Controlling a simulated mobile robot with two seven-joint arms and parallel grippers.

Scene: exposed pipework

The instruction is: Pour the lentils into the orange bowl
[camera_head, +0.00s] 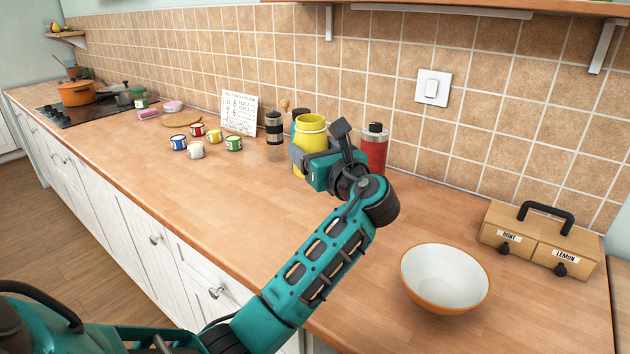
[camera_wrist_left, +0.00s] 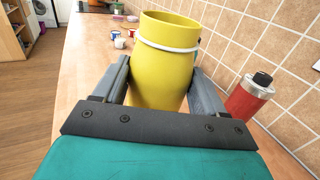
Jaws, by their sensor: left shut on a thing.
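The orange bowl (camera_head: 445,279), orange outside and white inside, stands on the counter at the front right in the head view. Its visible inside looks empty. A yellow jar (camera_head: 311,131) with a pale ring near its rim stands out at the back of the counter. My left gripper (camera_head: 314,165) is shut on the yellow jar, which also fills the middle of the left wrist view (camera_wrist_left: 163,75) between the two fingers. The jar looks upright and open at the top; its contents are hidden. I cannot tell whether its base touches the counter. No lentils show. My right gripper is out of view.
A red canister (camera_head: 374,150) stands close right of my left gripper. A wooden drawer box (camera_head: 540,240) is right of the bowl. The counter between jar and bowl is mostly clear.

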